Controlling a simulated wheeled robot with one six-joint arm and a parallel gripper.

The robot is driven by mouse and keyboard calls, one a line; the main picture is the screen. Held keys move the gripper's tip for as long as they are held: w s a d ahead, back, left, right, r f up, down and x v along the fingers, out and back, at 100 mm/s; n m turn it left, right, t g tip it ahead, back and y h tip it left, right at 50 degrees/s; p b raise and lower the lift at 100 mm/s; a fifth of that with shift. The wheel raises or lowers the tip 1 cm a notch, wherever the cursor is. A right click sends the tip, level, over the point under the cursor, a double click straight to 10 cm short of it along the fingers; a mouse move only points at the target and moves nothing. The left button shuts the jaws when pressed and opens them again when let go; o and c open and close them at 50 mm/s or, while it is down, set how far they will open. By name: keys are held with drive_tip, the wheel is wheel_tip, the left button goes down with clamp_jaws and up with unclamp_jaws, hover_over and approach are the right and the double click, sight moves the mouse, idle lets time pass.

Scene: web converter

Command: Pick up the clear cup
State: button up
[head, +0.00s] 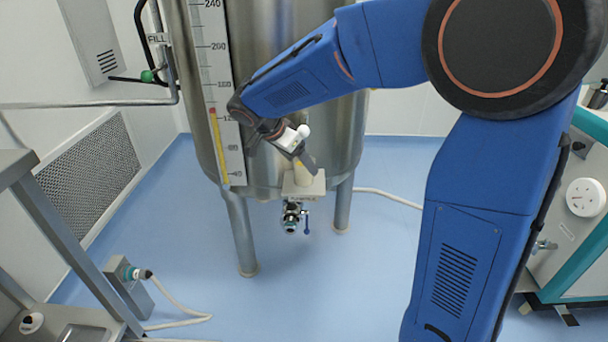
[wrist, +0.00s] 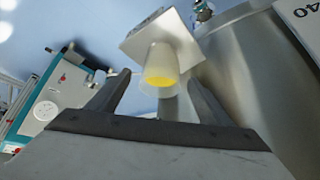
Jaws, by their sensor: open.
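The clear cup (wrist: 161,58) with yellow contents stands on a small pale shelf (wrist: 138,42) that juts from the steel tank. It appears between and just beyond my fingertips in the wrist view. My gripper (wrist: 158,86) is open, with one finger on each side of the cup's line and nothing held. In the head view my gripper (head: 306,157) is just above the shelf (head: 304,190), and the cup (head: 298,176) is partly hidden by it. I cannot tell whether a finger touches the cup.
The steel tank (head: 350,130) stands close behind the shelf, with a level scale (head: 218,90) on its front. A drain valve (head: 291,215) hangs under the shelf. A teal-edged machine (head: 570,225) is at right and a metal frame (head: 65,240) at left. The blue floor between is mostly clear.

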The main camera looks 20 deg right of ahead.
drive_tip(key=x, duration=0.4)
drive_tip(key=shift+w+r, duration=0.1)
drive_tip(key=c, duration=1.4)
drive_tip(key=shift+r, duration=0.1)
